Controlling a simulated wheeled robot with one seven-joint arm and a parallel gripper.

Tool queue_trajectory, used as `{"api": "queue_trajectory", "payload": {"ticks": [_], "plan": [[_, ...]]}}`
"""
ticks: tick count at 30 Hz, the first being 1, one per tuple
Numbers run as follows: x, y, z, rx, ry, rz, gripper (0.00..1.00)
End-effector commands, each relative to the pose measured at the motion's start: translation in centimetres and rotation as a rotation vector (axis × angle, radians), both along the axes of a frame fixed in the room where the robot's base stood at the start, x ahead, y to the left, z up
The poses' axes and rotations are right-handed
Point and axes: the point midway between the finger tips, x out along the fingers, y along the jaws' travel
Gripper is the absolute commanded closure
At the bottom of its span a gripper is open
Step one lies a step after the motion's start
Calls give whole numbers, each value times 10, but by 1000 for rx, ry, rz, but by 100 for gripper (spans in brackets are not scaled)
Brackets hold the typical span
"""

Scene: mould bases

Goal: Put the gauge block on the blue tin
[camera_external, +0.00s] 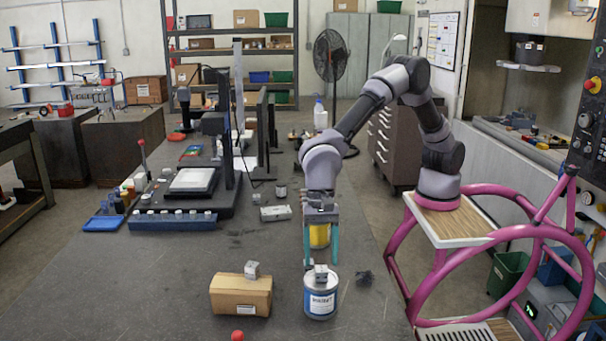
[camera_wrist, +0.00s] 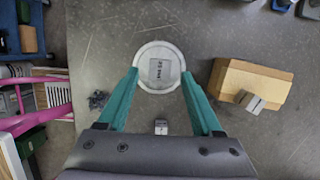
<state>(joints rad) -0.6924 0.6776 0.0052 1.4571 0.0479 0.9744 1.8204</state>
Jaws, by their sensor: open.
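The blue tin (camera_external: 320,302) stands upright on the dark bench, with a white band and a pale lid; it also shows in the wrist view (camera_wrist: 143,80). A small grey metal gauge block (camera_external: 321,274) rests on its lid, near the middle; its marked top shows in the wrist view (camera_wrist: 159,70). My gripper (camera_external: 321,266) is open, its two teal fingers pointing down on either side of the block with gaps between. In the wrist view, my gripper (camera_wrist: 160,73) also straddles the block, not touching it.
A yellow tin (camera_external: 320,237) stands behind my gripper. Another small block (camera_wrist: 161,127) shows near my palm. A dark crumpled piece (camera_external: 364,278) lies right. A red ball (camera_external: 238,336) is in front.

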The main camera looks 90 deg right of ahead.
Motion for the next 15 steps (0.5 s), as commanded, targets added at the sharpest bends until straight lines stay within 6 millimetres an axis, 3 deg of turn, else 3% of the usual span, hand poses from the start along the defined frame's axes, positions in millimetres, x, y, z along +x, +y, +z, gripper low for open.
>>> {"api": "queue_trajectory", "payload": {"ticks": [6,15], "plan": [[1,-14,49,2,-4,0,33],[0,-27,88,1,-1,0,33]]}}
